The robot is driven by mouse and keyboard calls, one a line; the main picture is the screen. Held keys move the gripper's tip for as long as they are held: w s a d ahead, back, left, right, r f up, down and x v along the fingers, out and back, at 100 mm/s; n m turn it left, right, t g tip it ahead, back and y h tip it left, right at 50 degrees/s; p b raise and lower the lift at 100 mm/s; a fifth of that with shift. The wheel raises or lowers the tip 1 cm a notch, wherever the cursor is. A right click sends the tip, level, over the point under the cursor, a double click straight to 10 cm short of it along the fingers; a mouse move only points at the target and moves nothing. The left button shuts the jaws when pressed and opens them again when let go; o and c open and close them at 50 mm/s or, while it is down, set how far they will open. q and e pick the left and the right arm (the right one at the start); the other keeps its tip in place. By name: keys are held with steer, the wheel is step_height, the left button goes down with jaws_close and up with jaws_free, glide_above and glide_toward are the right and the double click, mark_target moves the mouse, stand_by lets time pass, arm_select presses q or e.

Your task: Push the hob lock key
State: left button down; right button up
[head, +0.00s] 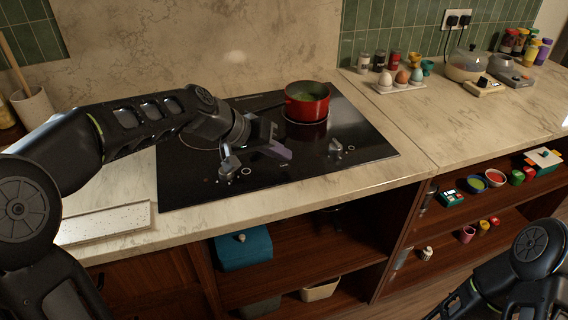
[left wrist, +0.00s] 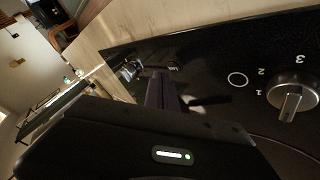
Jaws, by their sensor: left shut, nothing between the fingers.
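The black glass hob (head: 330,170) is set into the marble counter. My left gripper (head: 286,153) is over the hob between its two front knobs, the left knob (head: 230,165) and the right knob (head: 335,148). Its fingers are shut and empty. In the left wrist view the fingers (left wrist: 160,80) end close to a small pale marking (left wrist: 173,68) near the hob's front edge, which may be the lock key; its text is too small to read. I cannot tell whether the fingertips touch the glass. My right arm shows at the lower right, its gripper out of view.
A red pot (head: 306,101) stands on the back of the hob. A tray with eggs (head: 402,80) and several jars stand along the back. A white speckled board (head: 105,222) lies left of the hob. Open shelves with a blue box (head: 243,248) are below.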

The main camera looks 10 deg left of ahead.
mark_target(280, 167)
arm_select(q)
steer(key=shift+r+p, duration=2.15)
steer(key=shift+r, duration=0.8)
